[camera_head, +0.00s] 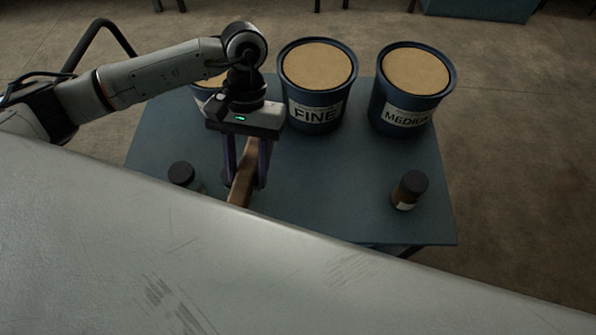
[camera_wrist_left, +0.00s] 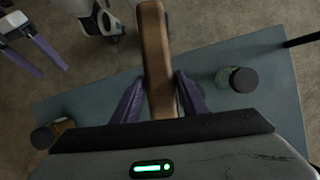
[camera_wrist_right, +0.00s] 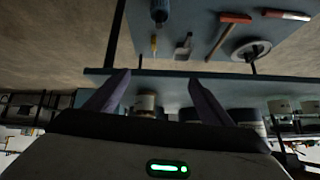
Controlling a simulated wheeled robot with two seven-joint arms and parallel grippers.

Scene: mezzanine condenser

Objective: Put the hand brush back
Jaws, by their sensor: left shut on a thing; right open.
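My left gripper (camera_head: 246,182) reaches in from the left over the blue-grey table and is shut on a brown wooden piece, seemingly the hand brush (camera_head: 241,178).
Blue tubs marked FINE (camera_head: 316,115) and MEDIUM (camera_head: 408,105) stand at the table's (camera_head: 345,170) back; a third is partly hidden. A brown jar (camera_head: 408,190) stands right, a dark-lidded jar (camera_head: 182,174) left.

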